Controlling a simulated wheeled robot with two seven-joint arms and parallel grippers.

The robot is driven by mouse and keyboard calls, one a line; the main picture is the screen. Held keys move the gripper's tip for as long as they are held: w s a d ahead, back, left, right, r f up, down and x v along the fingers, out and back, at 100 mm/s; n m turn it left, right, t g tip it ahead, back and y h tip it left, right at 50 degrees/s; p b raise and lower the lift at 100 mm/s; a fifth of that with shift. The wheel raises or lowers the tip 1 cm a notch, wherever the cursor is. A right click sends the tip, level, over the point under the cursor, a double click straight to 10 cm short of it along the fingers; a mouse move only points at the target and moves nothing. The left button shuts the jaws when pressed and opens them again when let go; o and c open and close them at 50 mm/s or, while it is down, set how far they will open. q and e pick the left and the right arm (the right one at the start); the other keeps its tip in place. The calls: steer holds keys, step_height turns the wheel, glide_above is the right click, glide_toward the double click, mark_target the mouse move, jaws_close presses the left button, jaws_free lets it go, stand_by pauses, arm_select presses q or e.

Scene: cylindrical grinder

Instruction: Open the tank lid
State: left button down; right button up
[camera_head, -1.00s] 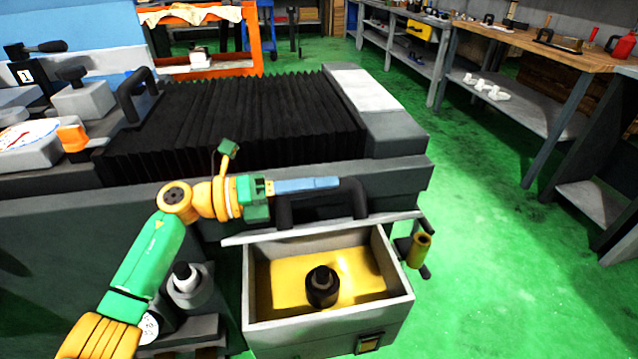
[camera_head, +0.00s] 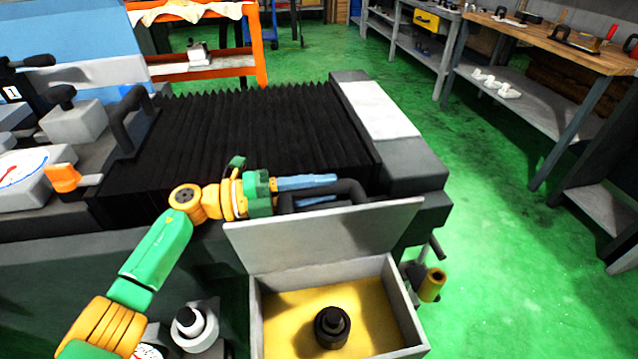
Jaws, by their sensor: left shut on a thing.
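The tank (camera_head: 258,320) is a grey open-topped box with yellow liquid or a yellow floor inside and a dark cylindrical fitting (camera_head: 332,326) in it. Its grey lid (camera_head: 325,236) is tilted up steeply along the back edge, its flat face toward me. A black bar handle (camera_head: 350,187) shows above the lid's top edge. My left gripper (camera_head: 318,190) is behind the lid's upper edge, its blue fingers shut on the left part of the handle. The lid hides part of the handle and fingers. My right gripper is out of view.
Black bellows (camera_head: 250,130) and the grinder bed lie right behind the lid. A yellow cylinder (camera_head: 432,285) sticks out at the tank's right. Grey-white fittings (camera_head: 195,325) stand left of the tank. Green floor (camera_head: 500,250) is clear on the right.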

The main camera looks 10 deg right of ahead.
mark_target(280, 195)
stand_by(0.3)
arm_select(q)
steer(key=c, duration=0.6)
jaws_free()
steer(key=a+b, duration=0.1)
steer(key=a, duration=0.5)
steer(key=shift+s+a+f+b, duration=0.1)
steer(key=shift+a+b, duration=0.15)
steer(key=shift+b, duration=0.05)
steer(key=shift+a, duration=0.25)
